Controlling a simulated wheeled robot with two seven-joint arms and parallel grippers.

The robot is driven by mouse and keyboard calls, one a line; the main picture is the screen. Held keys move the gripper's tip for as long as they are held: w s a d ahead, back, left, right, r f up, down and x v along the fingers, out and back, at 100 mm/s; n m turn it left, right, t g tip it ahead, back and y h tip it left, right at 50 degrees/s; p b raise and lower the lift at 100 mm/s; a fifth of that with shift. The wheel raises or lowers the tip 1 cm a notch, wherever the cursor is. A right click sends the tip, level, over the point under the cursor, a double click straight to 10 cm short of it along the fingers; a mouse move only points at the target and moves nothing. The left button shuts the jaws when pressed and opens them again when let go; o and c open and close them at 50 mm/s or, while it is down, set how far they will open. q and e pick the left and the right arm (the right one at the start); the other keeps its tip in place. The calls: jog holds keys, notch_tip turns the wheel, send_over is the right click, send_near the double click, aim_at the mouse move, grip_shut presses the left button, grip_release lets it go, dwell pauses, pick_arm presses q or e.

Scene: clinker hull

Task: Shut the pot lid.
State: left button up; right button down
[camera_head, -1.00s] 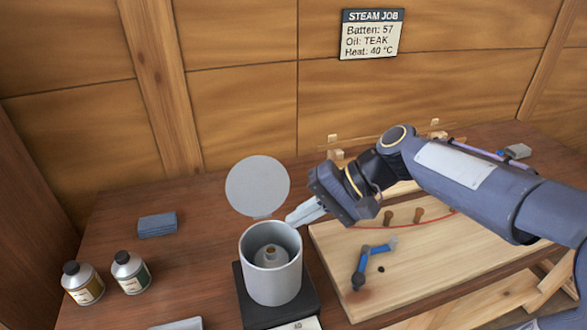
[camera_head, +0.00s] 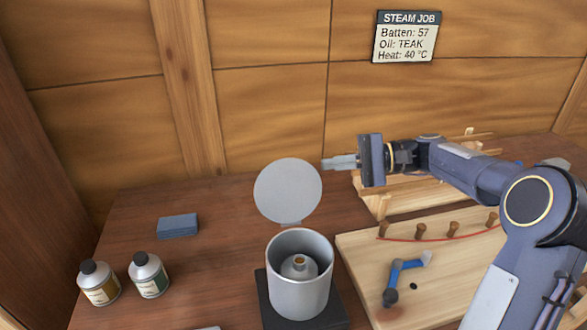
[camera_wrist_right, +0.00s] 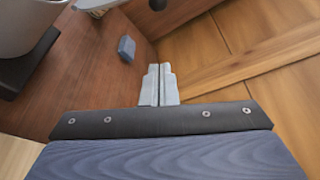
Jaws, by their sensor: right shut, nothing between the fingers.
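The pot (camera_head: 300,285) is a grey cylinder on a dark square base (camera_head: 263,300), with a small bottle-like piece standing inside it. Its round grey lid (camera_head: 288,190) stands open, upright at the pot's back rim. My right gripper (camera_head: 326,163) is shut and empty, just right of the lid's upper edge, its fingers pointing left; I cannot tell if they touch it. In the right wrist view the shut fingers (camera_wrist_right: 158,84) show, with the pot (camera_wrist_right: 30,25) at the upper left and part of the lid (camera_wrist_right: 98,5) at the top edge. My left gripper is not in view.
Two small bottles (camera_head: 149,275) stand left of the pot, and a blue-grey block (camera_head: 178,226) lies behind them. A wooden board (camera_head: 430,285) with pegs, a red line and a blue crank handle (camera_head: 398,275) lies to the right. A sign (camera_head: 405,37) hangs on the back wall.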

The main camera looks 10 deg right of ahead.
aim_at(294, 169)
jog(key=shift+s+a+r+p, duration=0.15)
jog(key=shift+a+p, duration=0.3)
jog(key=shift+a, duration=1.1)
jog(key=shift+s+a+r+p, duration=0.1)
jog(key=shift+a+p, duration=0.4)
jog(key=shift+a, duration=1.05)
jog(key=shift+s+a+r+p, duration=0.15)
jog(key=shift+a+p, duration=0.3)
jog(key=shift+a, duration=1.1)
jog(key=shift+f, duration=0.15)
